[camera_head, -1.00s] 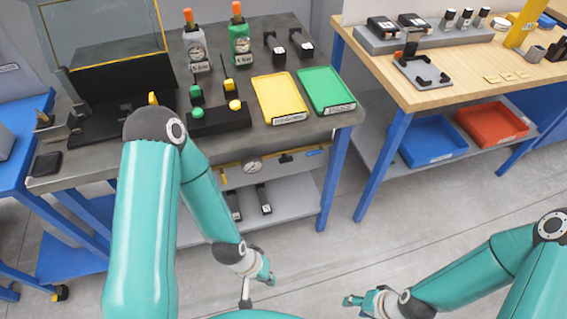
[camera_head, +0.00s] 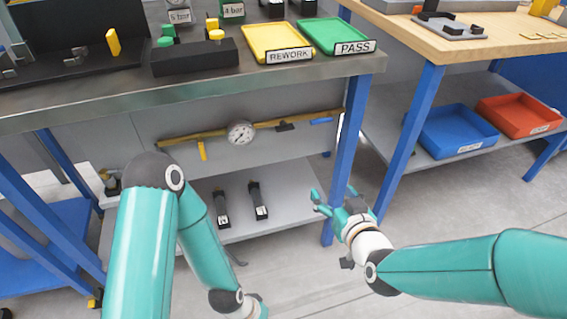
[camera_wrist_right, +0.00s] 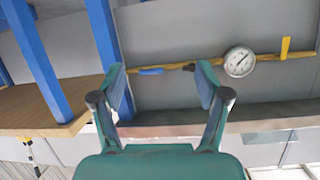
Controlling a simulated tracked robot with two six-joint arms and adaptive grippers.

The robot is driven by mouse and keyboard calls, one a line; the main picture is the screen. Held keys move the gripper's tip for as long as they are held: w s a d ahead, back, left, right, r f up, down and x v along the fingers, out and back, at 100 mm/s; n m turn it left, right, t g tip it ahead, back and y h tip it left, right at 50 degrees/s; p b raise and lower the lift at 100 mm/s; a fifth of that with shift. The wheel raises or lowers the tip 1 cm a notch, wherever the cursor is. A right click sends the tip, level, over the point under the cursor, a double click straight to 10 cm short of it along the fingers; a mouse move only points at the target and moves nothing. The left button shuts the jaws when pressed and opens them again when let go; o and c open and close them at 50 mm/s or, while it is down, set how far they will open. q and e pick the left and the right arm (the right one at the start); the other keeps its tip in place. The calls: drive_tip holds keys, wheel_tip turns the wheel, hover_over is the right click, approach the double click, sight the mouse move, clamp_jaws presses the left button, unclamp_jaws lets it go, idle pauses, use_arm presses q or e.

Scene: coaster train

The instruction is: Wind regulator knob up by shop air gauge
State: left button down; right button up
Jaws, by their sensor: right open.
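The round white air gauge (camera_head: 240,132) sits on a brass-coloured pipe (camera_head: 190,136) under the front of the steel bench. Right of it on the pipe are a small black fitting (camera_head: 285,126) and a blue piece (camera_head: 321,121); I cannot tell for sure which is the regulator knob. My right gripper (camera_head: 333,202) is open and empty, below and right of the pipe, apart from it. In the right wrist view the open fingers (camera_wrist_right: 160,90) frame the pipe's blue end (camera_wrist_right: 151,71), with the gauge (camera_wrist_right: 239,62) to the right. My left gripper is cut off below the head view.
A yellow lever (camera_head: 202,151) hangs from the pipe's left part. The blue bench leg (camera_head: 346,160) stands close behind my right gripper. The lower shelf (camera_head: 285,200) holds two black items. A wooden bench (camera_head: 440,65) with blue and red bins beneath stands at the right.

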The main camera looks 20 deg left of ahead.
drive_tip(key=s+a+r+n+t+y+b, duration=0.1)
drive_tip(key=a+r+n+t+y+b, duration=0.1)
drive_tip(key=a+r+y+b, duration=0.25)
use_arm(q)
wheel_tip(320, 180, down, 10)
drive_tip(key=b, duration=0.3)
drive_tip(key=shift+f, duration=0.25)
use_arm(e)
drive_tip(key=h, duration=0.2)
approach(284, 130)
drive_tip(key=x, duration=0.9)
drive_tip(key=shift+w+f+t, duration=0.25)
drive_tip(key=shift+w+t, duration=0.05)
drive_tip(key=c, duration=1.1)
drive_tip(key=shift+a+r, duration=0.1)
drive_tip(key=shift+a, duration=0.1)
drive_tip(key=shift+c, duration=0.3)
use_arm(q)
drive_tip(key=shift+f+b, duration=0.2)
drive_tip(key=shift+b, duration=0.15)
use_arm(e)
drive_tip(key=shift+d+f+m, duration=0.15)
drive_tip(key=shift+f+m, duration=0.05)
drive_tip(key=shift+m, duration=0.1)
